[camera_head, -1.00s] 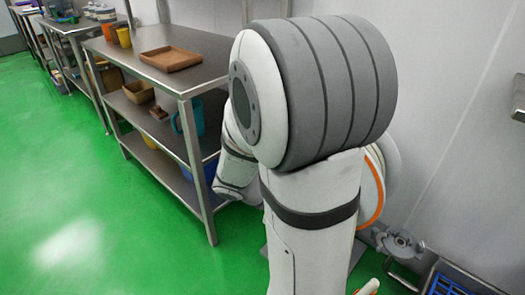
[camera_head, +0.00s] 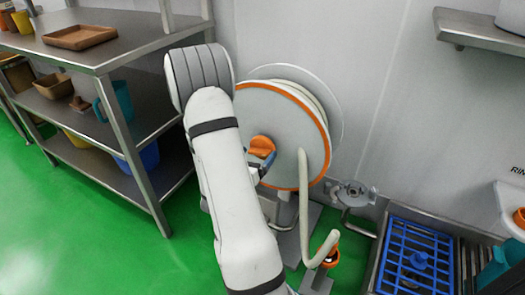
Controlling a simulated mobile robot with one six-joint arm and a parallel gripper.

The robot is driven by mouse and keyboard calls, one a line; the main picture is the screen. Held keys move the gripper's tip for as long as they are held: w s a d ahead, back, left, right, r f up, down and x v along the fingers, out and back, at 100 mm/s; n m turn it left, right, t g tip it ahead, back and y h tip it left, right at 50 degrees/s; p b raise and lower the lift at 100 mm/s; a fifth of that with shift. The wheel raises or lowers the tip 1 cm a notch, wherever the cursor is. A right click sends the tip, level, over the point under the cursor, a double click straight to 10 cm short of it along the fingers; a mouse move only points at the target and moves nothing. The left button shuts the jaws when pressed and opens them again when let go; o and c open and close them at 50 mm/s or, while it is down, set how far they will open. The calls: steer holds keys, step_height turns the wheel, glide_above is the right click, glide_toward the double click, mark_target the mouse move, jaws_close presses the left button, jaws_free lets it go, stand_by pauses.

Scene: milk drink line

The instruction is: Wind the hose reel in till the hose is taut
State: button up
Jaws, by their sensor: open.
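The hose reel (camera_head: 287,118) stands against the wall, a pale grey disc with an orange rim. An orange part (camera_head: 262,146) sits near its middle, with a dark and blue piece just below that I cannot identify. The cream hose (camera_head: 304,205) hangs from the reel's lower right, runs down and bends up to the right near an orange-ringed fitting (camera_head: 331,257) by the floor. The bend hangs loose, not straight. My arm covers the reel's left side.
A steel shelf rack (camera_head: 128,150) with a brown tray (camera_head: 79,37) and several tubs stands at left. A grey metal fitting (camera_head: 352,193) and a blue grate (camera_head: 413,257) are at right. A wall shelf (camera_head: 480,28) juts out at upper right. Green floor shows at lower left.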

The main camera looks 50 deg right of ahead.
mark_target(273, 135)
steer(key=x, duration=0.4)
steer(key=shift+b, duration=0.4)
steer(key=shift+d, duration=0.1)
steer(key=shift+c, duration=0.4)
